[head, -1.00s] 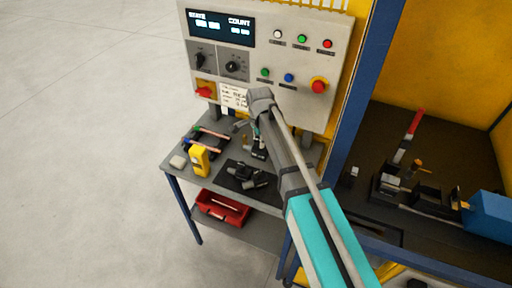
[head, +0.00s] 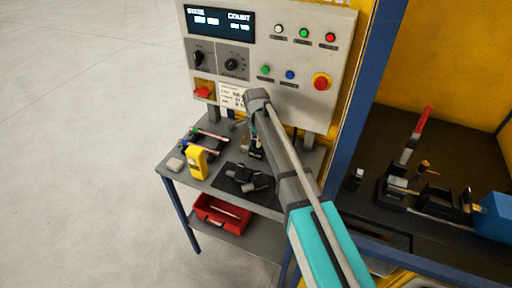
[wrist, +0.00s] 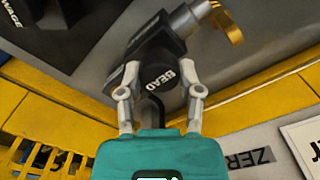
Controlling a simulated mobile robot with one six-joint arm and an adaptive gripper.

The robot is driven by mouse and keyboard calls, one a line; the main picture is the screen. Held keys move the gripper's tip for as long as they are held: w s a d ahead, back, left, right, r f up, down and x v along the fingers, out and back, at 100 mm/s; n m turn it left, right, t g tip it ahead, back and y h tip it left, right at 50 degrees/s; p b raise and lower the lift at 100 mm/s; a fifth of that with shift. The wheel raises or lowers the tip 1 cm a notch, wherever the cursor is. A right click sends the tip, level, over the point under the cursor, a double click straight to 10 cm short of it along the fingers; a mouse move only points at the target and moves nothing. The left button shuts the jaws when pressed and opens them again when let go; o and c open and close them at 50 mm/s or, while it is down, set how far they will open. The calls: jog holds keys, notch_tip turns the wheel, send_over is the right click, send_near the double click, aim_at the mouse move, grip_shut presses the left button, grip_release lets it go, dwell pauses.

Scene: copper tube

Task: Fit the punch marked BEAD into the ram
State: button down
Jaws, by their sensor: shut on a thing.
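The punch marked BEAD (wrist: 145,55) is a dark block with white lettering, seen in the wrist view with a grey cylinder and a brass-coloured piece near its upper right end. My gripper (wrist: 160,92) has a finger on each side of the block and is shut on it. In the head view my gripper (head: 254,140) is over the back of the bench, below the control panel, mostly hidden by my own arm. A dark part marked SWAGE (wrist: 12,18) shows at the wrist view's upper left corner. I cannot make out the ram for certain.
The grey bench (head: 212,172) holds a black mat (head: 228,184) with dark parts, a yellow device (head: 196,162) and copper-coloured tubes (head: 207,146). A control panel (head: 270,60) stands behind. A blue post (head: 362,110) separates the bench from a yellow-walled machine bay (head: 450,60).

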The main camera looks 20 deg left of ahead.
aim_at(255, 145)
jog(key=shift+w+a+f+b, duration=0.2)
jog(key=shift+w+f+b, duration=0.15)
jog(key=shift+f+b, duration=1.65)
jog(key=shift+f, duration=0.15)
jog(key=shift+c, duration=1.3)
grip_release()
jog(key=shift+r, duration=0.25)
notch_tip(255, 145, up, 12)
jog(key=p, duration=1.2)
